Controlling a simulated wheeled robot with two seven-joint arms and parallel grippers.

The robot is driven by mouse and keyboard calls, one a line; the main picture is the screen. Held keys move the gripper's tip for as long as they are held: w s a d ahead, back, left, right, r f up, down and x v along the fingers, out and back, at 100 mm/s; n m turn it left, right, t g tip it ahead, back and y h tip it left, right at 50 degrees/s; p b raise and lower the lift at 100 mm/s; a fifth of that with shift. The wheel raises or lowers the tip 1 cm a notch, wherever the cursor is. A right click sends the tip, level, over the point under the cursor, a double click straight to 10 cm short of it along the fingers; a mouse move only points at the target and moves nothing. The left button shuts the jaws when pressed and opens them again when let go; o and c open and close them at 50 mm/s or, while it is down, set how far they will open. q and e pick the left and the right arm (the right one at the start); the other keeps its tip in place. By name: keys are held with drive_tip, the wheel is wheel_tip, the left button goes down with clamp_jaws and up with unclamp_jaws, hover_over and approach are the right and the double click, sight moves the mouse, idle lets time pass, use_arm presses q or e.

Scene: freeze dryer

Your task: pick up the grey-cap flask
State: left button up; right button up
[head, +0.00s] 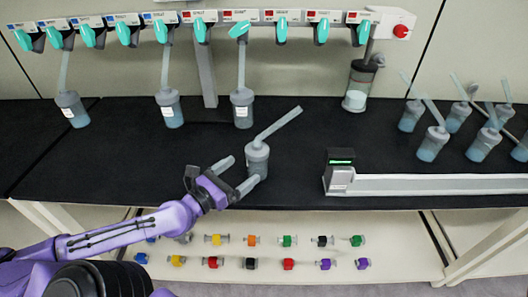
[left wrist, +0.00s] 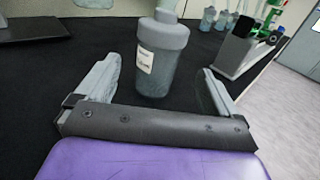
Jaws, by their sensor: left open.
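A grey-cap flask (head: 257,161) stands upright on the black bench top, with a grey tube slanting up to the right from its cap. My left gripper (head: 241,171) is open just to the left and front of it, its fingers pointing at the flask. In the left wrist view the flask (left wrist: 161,60), with a white label on its side, stands between the two open fingers, with visible gaps on both sides. The gripper (left wrist: 160,75) holds nothing. My right gripper is not in view.
Three similar flasks (head: 169,108) hang below the dryer's teal-handled valve row (head: 200,20). A low rail with a dark end block (head: 340,176) lies to the right, with several flasks (head: 432,143) behind it. Colored valve parts (head: 288,264) sit on the shelf below.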

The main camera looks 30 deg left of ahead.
sight(251, 165)
use_arm(q)
drive_tip(key=w, duration=0.2)
drive_tip(key=w+d, duration=0.1)
drive_tip(key=w, duration=0.1)
drive_tip(key=shift+w+d, duration=0.1)
drive_tip(key=shift+w, duration=0.25)
drive_tip(key=shift+w+d+b, duration=0.2)
drive_tip(key=shift+w+b, duration=0.15)
drive_tip(key=shift+w, duration=1.9)
drive_tip(key=shift+s, duration=0.15)
drive_tip(key=shift+c, duration=0.6)
drive_tip(key=c, duration=1.5)
drive_tip(key=shift+r, duration=0.15)
